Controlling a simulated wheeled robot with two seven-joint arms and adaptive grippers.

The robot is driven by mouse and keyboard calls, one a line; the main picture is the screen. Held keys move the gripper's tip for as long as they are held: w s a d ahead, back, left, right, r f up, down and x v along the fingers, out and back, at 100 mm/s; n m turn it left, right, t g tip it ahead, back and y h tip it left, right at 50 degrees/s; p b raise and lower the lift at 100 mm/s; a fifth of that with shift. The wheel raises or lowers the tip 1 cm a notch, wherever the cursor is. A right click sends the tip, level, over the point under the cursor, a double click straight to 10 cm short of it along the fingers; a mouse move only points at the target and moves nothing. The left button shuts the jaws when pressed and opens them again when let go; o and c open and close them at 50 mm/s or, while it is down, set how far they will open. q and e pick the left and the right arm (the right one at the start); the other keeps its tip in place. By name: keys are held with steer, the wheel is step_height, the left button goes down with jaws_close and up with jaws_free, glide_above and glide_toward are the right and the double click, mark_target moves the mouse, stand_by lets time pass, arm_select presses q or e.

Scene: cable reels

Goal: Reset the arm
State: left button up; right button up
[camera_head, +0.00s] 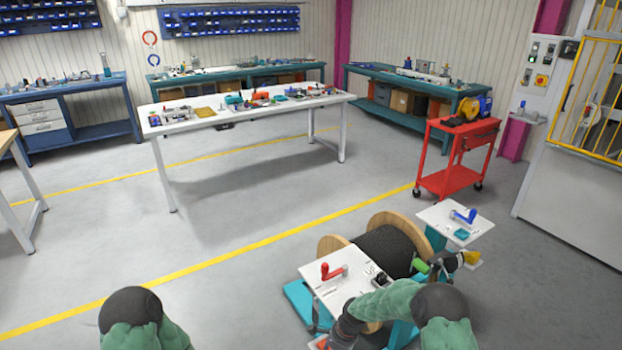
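My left arm (140,318) shows only as a green-sleeved part with a dark cap at the bottom left; its gripper is outside the picture. My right arm (440,305) enters at the bottom, bends left across the front of the reel stand, and its dark forearm (345,328) runs down to the bottom edge. Its gripper cannot be made out there. A large cable reel (385,248) with wooden flanges and dark cable stands just ahead, partly hidden by a white-topped plate (338,284) with a red handle (333,271) and by my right arm.
Right of the reel is a small white stand (456,222) with a blue handle (464,215). A red cart (455,157) stands behind it. A white table (250,107) with parts stands farther back. The floor left of the reel is clear, crossed by yellow lines.

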steer(key=s+d+n, duration=0.1)
steer(key=s+n, duration=0.4)
steer(key=s, duration=0.9)
steer(key=s+d+f+n+y+p, duration=0.1)
steer(key=s+n, duration=0.5)
steer(key=s, duration=0.8)
steer(key=shift+d+f+t, duration=0.15)
steer(key=shift+d+t, duration=0.15)
steer(key=shift+d, duration=0.3)
